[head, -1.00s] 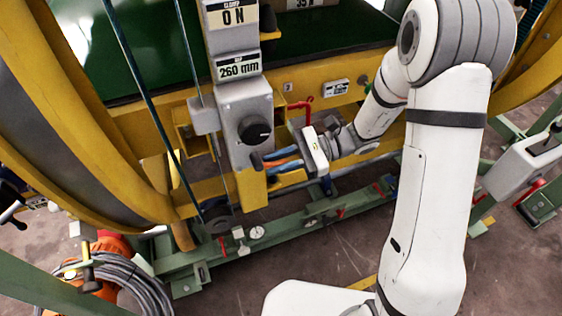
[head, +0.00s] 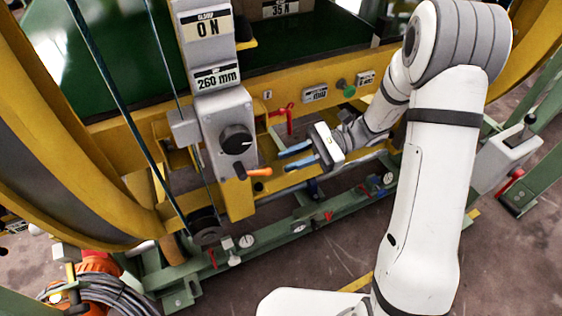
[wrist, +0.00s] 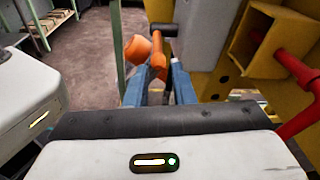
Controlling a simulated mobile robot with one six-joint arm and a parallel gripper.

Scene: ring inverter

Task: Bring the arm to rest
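My gripper (head: 284,161) is open and empty. Its two blue fingers are apart and point left toward the grey control column (head: 225,110) of the yellow machine. A crank handle with an orange grip (head: 259,172) sticks out of the column, just left of the fingertips; a small gap shows between them in the head view. In the wrist view the orange grip (wrist: 158,55) shows straight ahead, past the blue fingers (wrist: 158,88). My white arm comes in from the right and is bent at the elbow.
A black knob (head: 236,139) sits on the column above the handle. A red lever (head: 288,118) stands close above my gripper, and its red bar shows at right in the wrist view (wrist: 298,70). A green floor rail (head: 275,235) runs below. Open floor lies in front.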

